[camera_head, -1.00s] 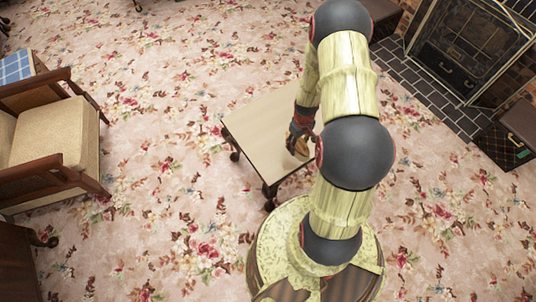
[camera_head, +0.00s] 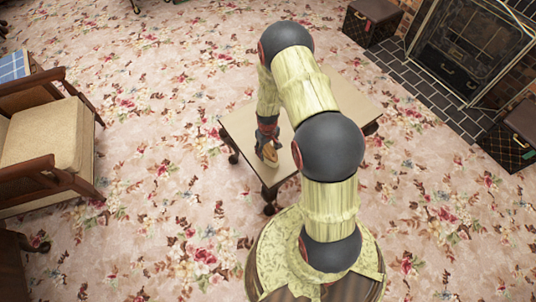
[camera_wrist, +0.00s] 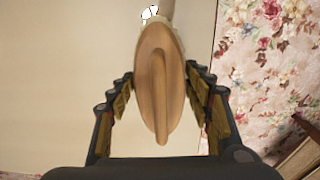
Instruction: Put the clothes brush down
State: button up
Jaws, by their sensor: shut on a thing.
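The clothes brush (camera_wrist: 160,75) is a wooden, oval-headed brush with a raised ridge along it. It fills the middle of the wrist view between the two fingers of my gripper (camera_wrist: 160,105), which is shut on it. In the head view my gripper (camera_head: 268,150) is over the near left part of a low pale table (camera_head: 240,130). The brush shows there only as a small brown patch (camera_head: 270,154). In the wrist view the pale tabletop (camera_wrist: 50,80) lies behind the brush. I cannot tell whether the brush touches it.
The tabletop looks bare where it shows; my arm hides part of it. A wooden armchair (camera_head: 50,140) stands at the left. Dark boxes stand near the fireplace (camera_head: 465,45), one at the back (camera_head: 372,20) and one at the right (camera_head: 512,140). Floral carpet (camera_head: 160,200) surrounds the table.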

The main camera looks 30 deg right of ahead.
jog(key=shift+s+f+b, duration=0.1)
jog(key=shift+f+b, duration=0.35)
jog(key=shift+f, duration=0.85)
jog(key=shift+f, duration=0.1)
jog(key=o, duration=1.1)
